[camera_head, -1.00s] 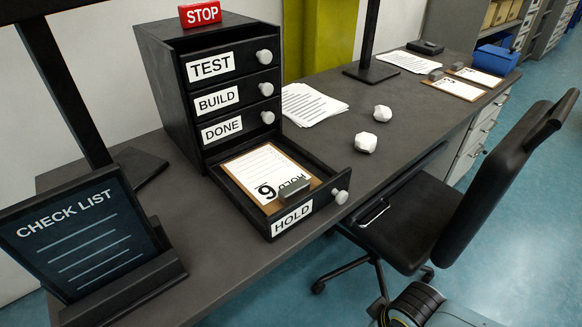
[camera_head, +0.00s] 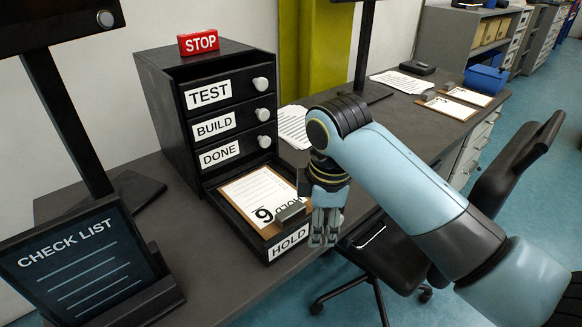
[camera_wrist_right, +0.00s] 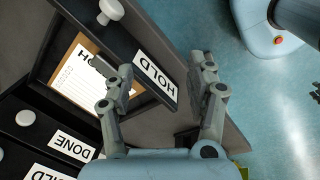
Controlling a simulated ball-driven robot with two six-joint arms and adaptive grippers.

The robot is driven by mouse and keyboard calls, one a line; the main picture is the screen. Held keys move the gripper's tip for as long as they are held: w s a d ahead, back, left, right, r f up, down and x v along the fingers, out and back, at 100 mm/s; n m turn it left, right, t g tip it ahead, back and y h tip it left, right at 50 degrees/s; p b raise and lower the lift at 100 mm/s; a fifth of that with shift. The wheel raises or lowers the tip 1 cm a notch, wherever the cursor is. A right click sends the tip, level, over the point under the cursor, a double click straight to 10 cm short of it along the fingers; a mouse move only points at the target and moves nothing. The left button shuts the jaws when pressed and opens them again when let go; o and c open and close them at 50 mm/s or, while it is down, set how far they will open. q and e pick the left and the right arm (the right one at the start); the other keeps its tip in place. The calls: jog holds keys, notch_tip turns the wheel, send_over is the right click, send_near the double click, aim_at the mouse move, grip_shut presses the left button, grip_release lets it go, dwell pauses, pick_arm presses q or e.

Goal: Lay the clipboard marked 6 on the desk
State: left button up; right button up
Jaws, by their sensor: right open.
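The clipboard marked 6 (camera_head: 259,192) lies in the open HOLD drawer (camera_head: 232,219), its clip (camera_head: 290,210) toward the drawer front. It also shows in the right wrist view (camera_wrist_right: 78,75), partly hidden behind a finger. My right gripper (camera_head: 322,240) points down beside the drawer's front right corner. In the right wrist view its fingers (camera_wrist_right: 164,72) are apart with nothing between them, near the HOLD label. The desk (camera_head: 215,285) runs under the drawer unit. My left gripper does not show.
The black drawer unit (camera_head: 157,115) has shut TEST, BUILD and DONE drawers and a red STOP block (camera_head: 198,42) on top. A CHECK LIST board (camera_head: 85,260) stands at left. Other clipboards (camera_head: 448,107) lie at the far right. A black chair (camera_head: 385,265) stands by the desk.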

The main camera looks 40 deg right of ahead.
aim_at(291, 210)
jog(key=w+d+r+n+g, duration=0.15)
jog(key=w+r+n, duration=0.25)
jog(key=w+n, duration=0.55)
jog(key=shift+m+y, duration=0.3)
jog(key=shift+m, duration=0.65)
jog(key=f, duration=0.3)
jog(key=w+f+b, duration=0.1)
jog(key=f, duration=0.3)
jog(key=f+b, duration=0.1)
jog(key=f, duration=0.3)
jog(key=shift+w, duration=0.4)
jog(key=shift+r, duration=0.1)
jog(key=shift+c, duration=0.2)
grip_shut()
jog(key=shift+s+r+p, duration=0.4)
jog(key=shift+s+p, duration=0.1)
jog(key=shift+p, duration=0.6)
jog(key=shift+s+d, duration=0.1)
jog(key=shift+f, duration=0.1)
